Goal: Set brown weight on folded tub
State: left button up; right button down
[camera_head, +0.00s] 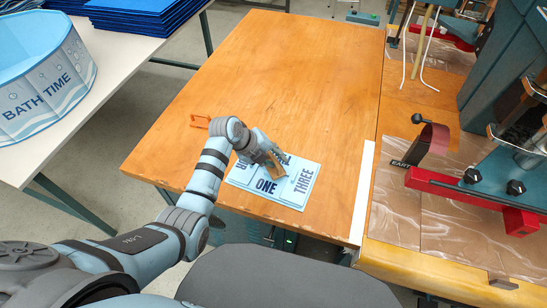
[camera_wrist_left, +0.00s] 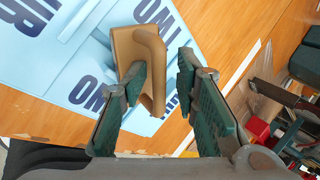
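The folded tub (camera_head: 292,191) is a flat light blue panel with dark lettering, lying at the table's front edge. It fills much of the left wrist view (camera_wrist_left: 45,60). The brown weight (camera_wrist_left: 154,60) has a flat base and a raised handle, and appears to rest on the folded tub's upper part. My left gripper (camera_head: 273,160) is over it, partly hiding it in the head view. In the left wrist view its fingers (camera_wrist_left: 162,85) are apart, one on each side of the handle, with a gap at the right finger. My right gripper is out of view.
A white table (camera_head: 130,60) at left holds an open tub (camera_head: 40,85) and stacked blue sheets (camera_head: 140,12). A machine with a red arm (camera_head: 450,188) stands at right.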

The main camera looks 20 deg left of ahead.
pick_arm(q)
jog(key=shift+r, duration=0.1)
jog(key=shift+s+a+r+p, duration=0.1)
jog(key=shift+a+r+p, duration=0.1)
jog(key=shift+r+p, duration=0.55)
jog(key=p+v, duration=0.1)
jog(key=v, duration=1)
jog(key=shift+r, duration=0.2)
